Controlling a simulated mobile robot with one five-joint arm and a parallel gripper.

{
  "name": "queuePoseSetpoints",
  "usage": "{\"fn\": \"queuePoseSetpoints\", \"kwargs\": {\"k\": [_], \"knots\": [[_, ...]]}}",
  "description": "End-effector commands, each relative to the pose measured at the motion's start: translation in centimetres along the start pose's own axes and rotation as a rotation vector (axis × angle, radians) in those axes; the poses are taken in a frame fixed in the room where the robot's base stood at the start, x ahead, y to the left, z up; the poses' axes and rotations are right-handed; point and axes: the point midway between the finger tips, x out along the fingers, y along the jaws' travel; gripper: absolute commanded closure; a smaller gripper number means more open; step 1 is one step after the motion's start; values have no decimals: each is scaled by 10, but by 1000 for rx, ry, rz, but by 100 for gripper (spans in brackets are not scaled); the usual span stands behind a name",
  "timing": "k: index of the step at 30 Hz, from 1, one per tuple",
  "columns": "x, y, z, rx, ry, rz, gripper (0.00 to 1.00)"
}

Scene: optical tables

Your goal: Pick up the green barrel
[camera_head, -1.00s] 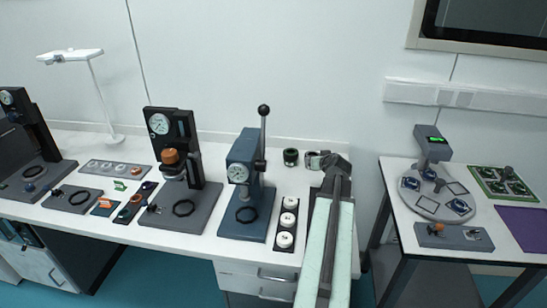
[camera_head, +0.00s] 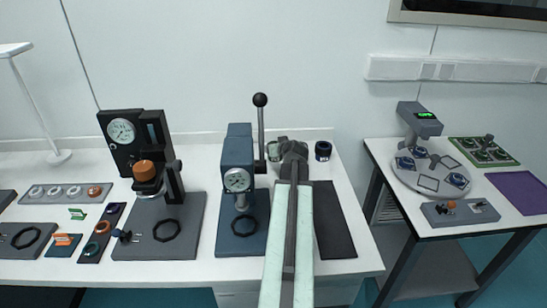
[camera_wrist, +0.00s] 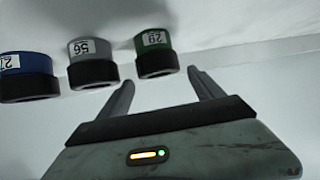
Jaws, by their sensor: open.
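The green barrel (camera_wrist: 152,42) stands upright with a black end and a white label in the wrist view, just past my fingertips and roughly between them. My gripper (camera_wrist: 161,77) is open and empty, with its two fingers apart. A grey barrel (camera_wrist: 91,50) and a blue barrel (camera_wrist: 27,62) stand in a row to its left there. In the head view my gripper (camera_head: 291,148) is at the back of the table, in front of the row. The green barrel (camera_head: 272,150) shows partly at its left; the grey one is hidden there. The blue barrel (camera_head: 323,151) stands clear at the right.
A blue-grey press (camera_head: 238,180) with a tall black-knobbed lever (camera_head: 260,101) stands close left of my arm. A black mat (camera_head: 335,222) lies to its right. A black press (camera_head: 150,170) stands farther left. A separate table with a turntable (camera_head: 431,185) is at the right.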

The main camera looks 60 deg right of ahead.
Motion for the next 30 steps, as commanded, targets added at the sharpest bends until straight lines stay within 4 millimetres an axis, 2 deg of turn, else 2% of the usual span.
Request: {"fn": "queuePoseSetpoints", "kwargs": {"k": [7, 13, 21, 27, 28, 30], "knots": [[26, 3, 2, 1, 0, 2, 24], [34, 4, 1, 2, 0, 4, 24], [78, 6, 2, 2, 1, 5, 24], [77, 5, 0, 3, 0, 6, 24], [77, 5, 0, 3, 0, 6, 26], [77, 6, 0, 3, 0, 6, 46]]}}
